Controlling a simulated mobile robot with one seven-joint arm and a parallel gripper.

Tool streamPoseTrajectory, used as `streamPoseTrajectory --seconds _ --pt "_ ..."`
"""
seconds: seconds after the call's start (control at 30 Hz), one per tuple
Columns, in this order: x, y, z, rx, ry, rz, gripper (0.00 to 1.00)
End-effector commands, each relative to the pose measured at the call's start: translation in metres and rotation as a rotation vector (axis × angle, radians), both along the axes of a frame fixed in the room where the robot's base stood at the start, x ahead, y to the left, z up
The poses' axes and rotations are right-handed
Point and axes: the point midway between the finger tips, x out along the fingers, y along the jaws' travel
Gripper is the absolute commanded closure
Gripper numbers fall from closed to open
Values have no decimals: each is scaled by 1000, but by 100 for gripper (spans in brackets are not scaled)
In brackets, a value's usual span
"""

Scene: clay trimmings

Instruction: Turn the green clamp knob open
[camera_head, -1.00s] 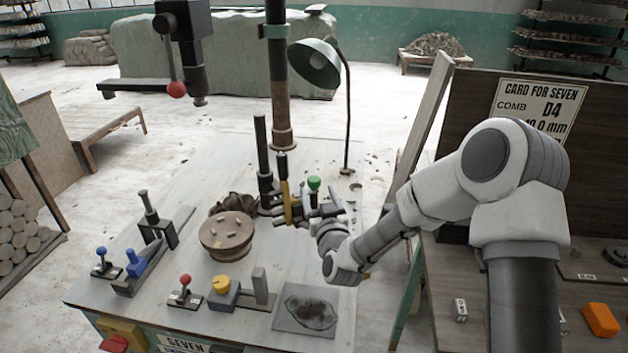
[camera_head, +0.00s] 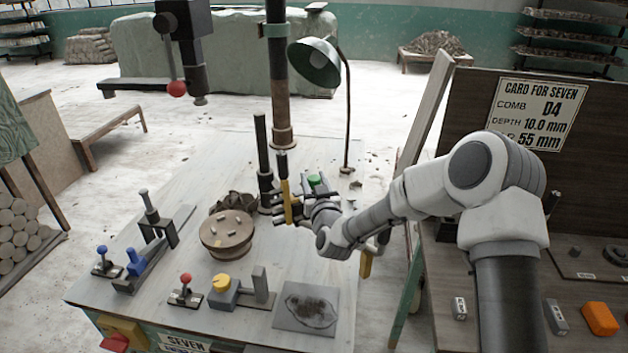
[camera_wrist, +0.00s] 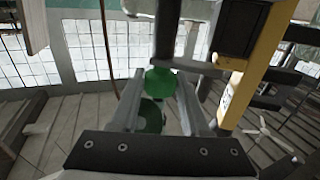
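The green clamp knob (camera_head: 314,180) is at the back of the bench, beside a yellow-and-black upright part (camera_head: 286,190). My gripper (camera_head: 316,188) is at the knob, and its far side is partly hidden by my wrist. In the wrist view, the round green knob (camera_wrist: 160,81) shows between the tips of my two fingers. The fingers stand apart on either side of it with very narrow gaps, and no firm contact is clear.
A dark post (camera_head: 263,160) and the yellow-and-black part stand close left of my gripper. A green lamp (camera_head: 315,62) on a thin stem is behind.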

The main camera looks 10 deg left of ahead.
Motion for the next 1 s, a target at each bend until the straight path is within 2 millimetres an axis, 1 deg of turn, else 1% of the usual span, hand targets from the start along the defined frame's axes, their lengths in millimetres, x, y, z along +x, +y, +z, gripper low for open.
streamPoseTrajectory --seconds 0.03,0.17,0.2,0.23,0.47,0.67,1.0 --pt "0 0 0 0 0 0 65" --pt "0 0 0 0 0 0 88" --pt "0 0 0 0 0 0 96" --pt "0 0 0 0 0 0 100" --pt "0 0 0 -1 -1 -5 100" --pt "-1 2 -1 0 -2 -55 100" --pt "-1 3 -2 2 -3 -267 100"
